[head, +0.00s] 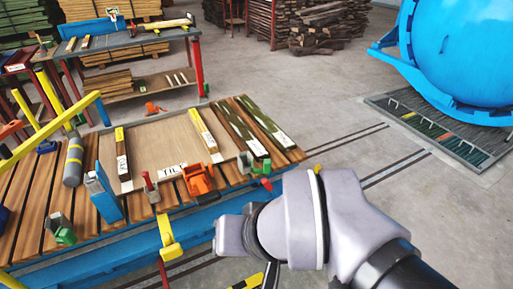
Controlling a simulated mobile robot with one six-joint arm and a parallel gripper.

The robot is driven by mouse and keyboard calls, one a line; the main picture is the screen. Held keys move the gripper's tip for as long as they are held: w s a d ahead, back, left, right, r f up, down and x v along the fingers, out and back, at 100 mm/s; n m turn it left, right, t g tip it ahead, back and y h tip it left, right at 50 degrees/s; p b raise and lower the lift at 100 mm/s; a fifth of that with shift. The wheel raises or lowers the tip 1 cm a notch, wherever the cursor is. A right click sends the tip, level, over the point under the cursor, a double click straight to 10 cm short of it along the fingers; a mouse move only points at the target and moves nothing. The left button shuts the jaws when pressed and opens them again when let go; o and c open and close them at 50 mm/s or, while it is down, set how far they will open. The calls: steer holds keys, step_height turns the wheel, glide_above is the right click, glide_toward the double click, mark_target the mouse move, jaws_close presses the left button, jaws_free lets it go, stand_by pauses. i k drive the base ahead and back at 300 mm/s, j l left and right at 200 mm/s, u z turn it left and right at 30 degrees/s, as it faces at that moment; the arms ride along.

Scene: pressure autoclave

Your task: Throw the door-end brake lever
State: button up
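A wooden-slatted cart (30,222) with a blue frame stands at the left. Several levers are on its near side. One with a red tip (266,184) and a green base (246,163) is at the right end, towards the autoclave. Another red-tipped lever (149,182) stands near the middle. A yellow lever (168,237) hangs at the near edge. I cannot tell for sure which is the door-end brake lever. My arm reaches in from the lower right, its wrist just right of the cart's end.
The blue autoclave (465,50) stands at the upper right beside a floor grating (440,130). Dark rails (395,167) run across the floor towards it. A workbench (120,40) and wood stacks (320,22) are behind. The floor between cart and autoclave is clear.

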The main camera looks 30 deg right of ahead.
mark_target(266, 183)
steer(key=z, duration=0.8)
